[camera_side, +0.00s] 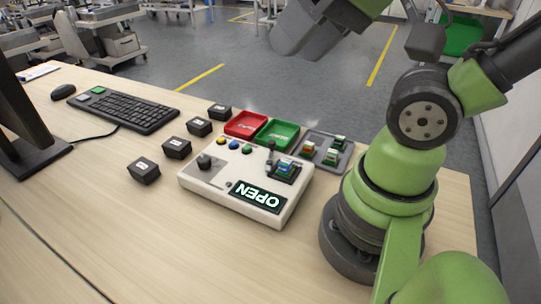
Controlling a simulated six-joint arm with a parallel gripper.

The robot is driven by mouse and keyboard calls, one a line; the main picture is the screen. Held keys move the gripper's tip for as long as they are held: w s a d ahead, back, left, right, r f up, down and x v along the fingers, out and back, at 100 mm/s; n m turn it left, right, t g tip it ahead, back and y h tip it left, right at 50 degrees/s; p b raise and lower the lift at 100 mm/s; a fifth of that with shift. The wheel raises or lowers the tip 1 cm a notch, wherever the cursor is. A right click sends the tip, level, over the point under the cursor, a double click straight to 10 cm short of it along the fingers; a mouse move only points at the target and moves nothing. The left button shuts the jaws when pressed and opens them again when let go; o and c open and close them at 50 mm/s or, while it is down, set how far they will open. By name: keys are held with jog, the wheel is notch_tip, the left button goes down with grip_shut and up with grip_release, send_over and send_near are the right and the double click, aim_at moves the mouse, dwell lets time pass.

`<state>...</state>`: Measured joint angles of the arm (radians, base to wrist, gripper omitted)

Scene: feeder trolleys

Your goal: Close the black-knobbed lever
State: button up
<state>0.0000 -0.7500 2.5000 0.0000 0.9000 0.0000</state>
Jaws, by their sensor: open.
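The black-knobbed lever (270,152) stands roughly upright on the far side of a white control box (229,188). It is beside a dark socket (290,178) that holds a small blue-and-green part. The box's display (257,195) reads "OPEN", upside down in this view. My gripper (287,45) is at the top of the picture, a dark grey shape high above and apart from the lever. It is open; its fingers are hard to make out and nothing shows held in it.
A round black knob (204,161) and several coloured buttons share the box top. Behind it are a red tray (246,125), a green tray (277,133) and a grey tray (345,157) with small parts. Several black bins, a keyboard (125,111) and a monitor are left.

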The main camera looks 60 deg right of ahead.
jog(key=shift+o, duration=0.3)
jog(key=m+g+h, duration=0.2)
jog(key=m+g, duration=0.5)
jog(key=m, duration=0.3)
send_over(272, 141)
notch_tip(272, 141, down, 15)
notch_tip(272, 141, down, 10)
jog(key=shift+f, duration=0.1)
grip_shut()
